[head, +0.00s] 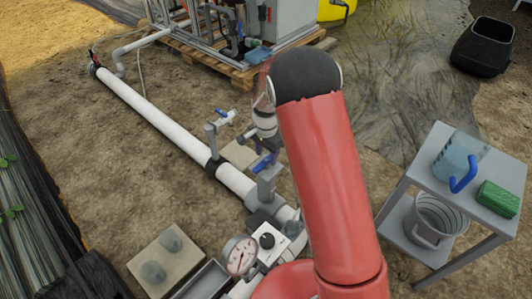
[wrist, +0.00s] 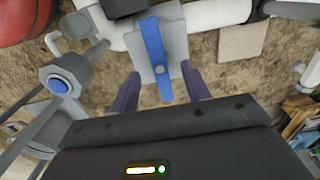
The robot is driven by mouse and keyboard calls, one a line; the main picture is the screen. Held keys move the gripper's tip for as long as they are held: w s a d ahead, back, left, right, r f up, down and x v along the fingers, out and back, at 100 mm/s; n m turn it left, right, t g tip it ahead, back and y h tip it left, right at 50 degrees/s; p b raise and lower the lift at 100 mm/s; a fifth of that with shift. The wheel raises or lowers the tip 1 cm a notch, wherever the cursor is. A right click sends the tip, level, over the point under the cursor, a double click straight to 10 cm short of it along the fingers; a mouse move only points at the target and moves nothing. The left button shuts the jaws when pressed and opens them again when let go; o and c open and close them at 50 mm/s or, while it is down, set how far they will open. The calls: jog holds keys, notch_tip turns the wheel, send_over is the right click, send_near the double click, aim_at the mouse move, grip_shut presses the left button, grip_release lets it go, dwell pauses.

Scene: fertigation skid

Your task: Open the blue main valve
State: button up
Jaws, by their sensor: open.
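The blue main valve's lever (wrist: 156,55) lies over a square grey valve body (wrist: 172,42) on the white pipe, crosswise to the pipe. The same lever (head: 264,162) shows in the head view, just below my gripper (head: 264,137). In the wrist view my gripper (wrist: 160,82) is open, with one dark finger on each side of the lever's near end. I see a gap on both sides, and no clear contact. In the head view my red arm covers the area to the right of the valve.
A smaller valve with a blue handle (head: 222,113) stands farther along the white pipe (head: 150,115). A pressure gauge (head: 240,256) and a grey box with a black knob (head: 267,241) sit nearer. A grey shelf table (head: 420,180) stands at the right.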

aim_at(266, 160)
jog(key=shift+f+b, duration=1.3)
jog(key=shift+f, duration=0.9)
jog(key=shift+c, duration=0.4)
jog(key=shift+s, duration=0.1)
jog(key=c, duration=0.9)
jog(key=n, duration=0.4)
jog(key=shift+f+n+b, duration=0.1)
jog(key=shift+n+b, duration=0.2)
jog(key=n, duration=0.5)
jog(key=shift+n, duration=0.3)
jog(key=n+p, duration=0.1)
jog(key=n, duration=0.4)
jog(key=shift+s, duration=0.1)
jog(key=n, duration=0.4)
jog(key=shift+p, duration=0.3)
